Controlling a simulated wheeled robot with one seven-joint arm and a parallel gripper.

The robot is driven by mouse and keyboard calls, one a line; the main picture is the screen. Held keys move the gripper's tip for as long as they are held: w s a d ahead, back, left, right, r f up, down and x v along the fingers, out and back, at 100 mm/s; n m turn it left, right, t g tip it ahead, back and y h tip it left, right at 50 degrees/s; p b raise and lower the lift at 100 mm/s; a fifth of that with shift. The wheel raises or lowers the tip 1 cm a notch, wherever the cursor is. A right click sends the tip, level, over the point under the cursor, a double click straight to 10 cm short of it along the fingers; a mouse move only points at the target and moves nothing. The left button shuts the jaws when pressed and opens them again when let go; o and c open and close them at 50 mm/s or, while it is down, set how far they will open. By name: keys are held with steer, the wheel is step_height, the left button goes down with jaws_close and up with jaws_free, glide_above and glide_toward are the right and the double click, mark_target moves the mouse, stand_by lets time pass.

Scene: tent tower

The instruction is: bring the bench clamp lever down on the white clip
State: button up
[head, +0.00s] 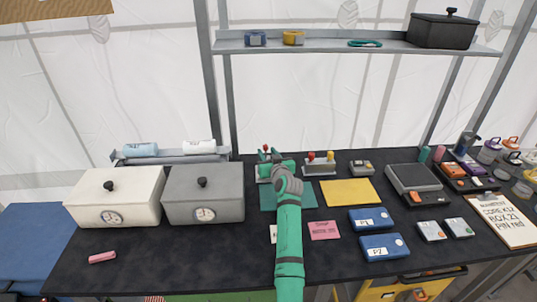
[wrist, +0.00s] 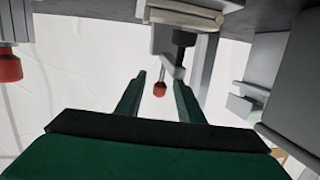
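The bench clamp (head: 264,170) stands at the back middle of the bench, largely hidden behind my gripper (head: 272,168) in the head view. Its lever's red knob (head: 266,148) shows just above the gripper. In the wrist view my gripper (wrist: 159,80) is open, with its two dark green fingers apart. The lever's red knob (wrist: 160,90) appears between the fingers; I cannot tell whether they touch it. A pale cream piece (wrist: 185,16) shows near the top, by the clamp's dark post; I cannot tell if it is the white clip.
A second fixture (head: 319,167) with red and yellow knobs stands close to the right. A grey box (head: 204,197) and a white box (head: 115,198) stand to the left. A yellow sheet (head: 350,192) and blue cases (head: 384,246) lie to the right. The front left bench is mostly clear.

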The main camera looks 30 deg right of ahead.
steer(key=shift+s+d, duration=0.15)
steer(key=shift+s, duration=0.1)
steer(key=shift+s+a, duration=0.3)
steer(key=shift+a, duration=0.2)
steer(key=v, duration=0.9)
steer(key=shift+s, duration=0.35)
steer(key=shift+w+d+r, duration=0.1)
steer(key=shift+r, duration=0.05)
